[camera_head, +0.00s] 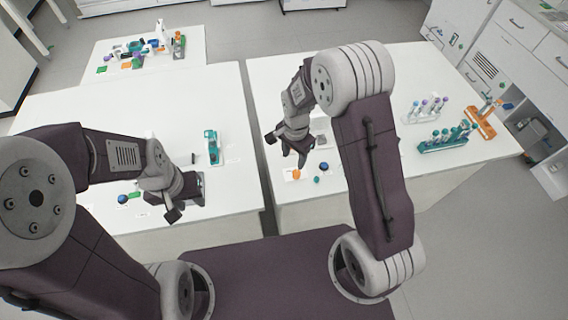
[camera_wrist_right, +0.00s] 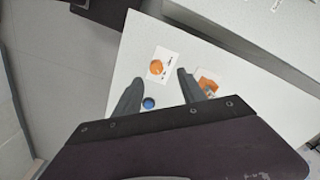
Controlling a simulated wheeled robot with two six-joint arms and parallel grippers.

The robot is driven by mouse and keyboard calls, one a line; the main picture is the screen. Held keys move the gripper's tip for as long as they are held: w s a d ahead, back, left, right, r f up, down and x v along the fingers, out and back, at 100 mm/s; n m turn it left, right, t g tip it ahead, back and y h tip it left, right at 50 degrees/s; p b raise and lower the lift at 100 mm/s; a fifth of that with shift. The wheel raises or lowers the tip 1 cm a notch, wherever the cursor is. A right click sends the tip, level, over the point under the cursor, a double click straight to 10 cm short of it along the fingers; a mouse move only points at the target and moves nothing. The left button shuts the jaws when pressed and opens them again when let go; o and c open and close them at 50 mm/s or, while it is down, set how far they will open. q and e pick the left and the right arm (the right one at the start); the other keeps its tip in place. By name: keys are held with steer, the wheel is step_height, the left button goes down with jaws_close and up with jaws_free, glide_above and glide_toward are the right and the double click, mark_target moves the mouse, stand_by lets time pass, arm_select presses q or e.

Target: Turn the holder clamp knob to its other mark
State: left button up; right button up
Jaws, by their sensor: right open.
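An orange knob (camera_head: 296,174) sits on a small white plate near the front left of the right-hand table. In the right wrist view the orange knob (camera_wrist_right: 157,66) shows on its white plate with small dark marks, which I cannot read. My right gripper (camera_head: 292,160) is open and empty above the table, beside and above the knob. In the right wrist view its two fingers (camera_wrist_right: 160,78) stand apart, with the plate beyond the tips. My left gripper (camera_head: 174,215) hangs over the front of the left-hand table; its fingers are too small to tell open from shut.
A blue cap (camera_head: 323,166) and a teal cap (camera_head: 316,180) lie right of the knob. A second orange part (camera_wrist_right: 207,86) shows in the right wrist view. Teal racks (camera_head: 443,144) and an orange stand (camera_head: 481,124) are at the right. A teal holder (camera_head: 212,147) stands on the left-hand table.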

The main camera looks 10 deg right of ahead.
mark_target(296, 173)
steer(key=shift+s+d+f, duration=0.15)
steer(key=shift+d+f, duration=0.05)
steer(key=shift+d, duration=0.3)
steer(key=shift+s+d+f, duration=0.1)
steer(key=shift+d+f, duration=0.1)
steer(key=shift+d, duration=0.25)
steer(key=f, duration=0.3)
steer(key=a+f+p, duration=0.1)
steer(key=f, duration=0.2)
steer(key=shift+a+f, duration=0.1)
steer(key=shift+w+d+f+p, duration=0.1)
steer(key=shift+d+f+p, duration=0.1)
steer(key=shift+f, duration=0.3)
steer(key=shift+d+f+p, duration=0.1)
steer(key=shift+f+p, duration=0.1)
steer(key=shift+f, duration=0.4)
arm_select(q)
steer(key=r, duration=0.1)
steer(key=d+r, duration=0.1)
steer(key=r, duration=0.1)
steer(key=shift+d, duration=0.3)
arm_select(e)
steer(key=shift+a, duration=0.1)
steer(key=c, duration=0.4)
arm_select(q)
steer(key=shift+a+f, duration=0.1)
arm_select(e)
jaws_close()
